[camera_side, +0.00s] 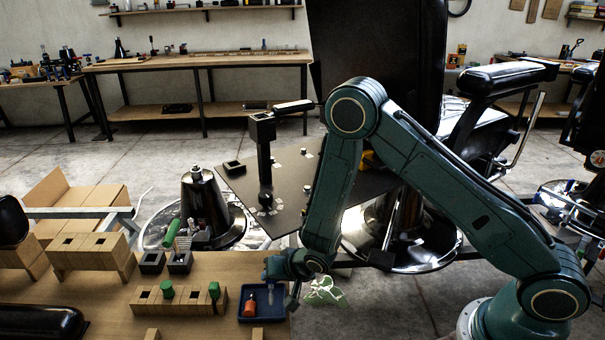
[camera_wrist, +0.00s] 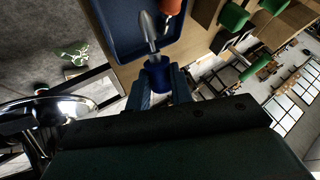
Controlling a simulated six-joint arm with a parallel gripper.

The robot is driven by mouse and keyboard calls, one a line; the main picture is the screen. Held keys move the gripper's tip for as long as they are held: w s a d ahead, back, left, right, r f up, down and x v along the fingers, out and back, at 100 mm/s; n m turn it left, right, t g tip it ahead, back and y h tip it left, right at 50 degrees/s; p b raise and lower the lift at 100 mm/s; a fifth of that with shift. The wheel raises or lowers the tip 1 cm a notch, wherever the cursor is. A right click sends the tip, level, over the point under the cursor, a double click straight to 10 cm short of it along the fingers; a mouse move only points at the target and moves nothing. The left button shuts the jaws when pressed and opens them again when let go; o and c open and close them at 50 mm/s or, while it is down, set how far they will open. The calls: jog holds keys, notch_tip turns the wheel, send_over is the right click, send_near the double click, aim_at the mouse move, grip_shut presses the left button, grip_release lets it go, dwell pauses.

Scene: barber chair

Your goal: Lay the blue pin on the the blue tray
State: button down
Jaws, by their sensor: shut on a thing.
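The blue tray (camera_side: 283,316) sits at the right end of the wooden table; it also shows in the wrist view (camera_wrist: 110,14). A red-orange pin (camera_side: 249,309) is in the tray, seen at the top edge of the wrist view (camera_wrist: 171,6). My gripper (camera_side: 274,268) is over the tray's back edge. In the wrist view my gripper (camera_wrist: 158,84) is shut on the blue pin (camera_wrist: 157,70) by its blue handle. The pin's silver shank points away from the gripper over the tray (camera_wrist: 149,30). Whether its tip touches the tray floor I cannot tell.
A wooden block with holes (camera_side: 155,303) holding green pins stands left of the tray. Small dark blocks (camera_side: 153,262) and another wooden block (camera_side: 90,252) are behind it. A dark board (camera_side: 225,180) stands farther back.

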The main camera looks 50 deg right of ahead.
aim_at(275, 283)
jog(key=shift+f, duration=1.65)
jog(key=c, duration=1.2)
grip_release()
jog(key=shift+o, duration=0.2)
jog(key=shift+s+r, duration=0.1)
jog(key=v, duration=1.3)
jog(key=shift+s+r, duration=0.15)
jog(key=shift+s, duration=0.05)
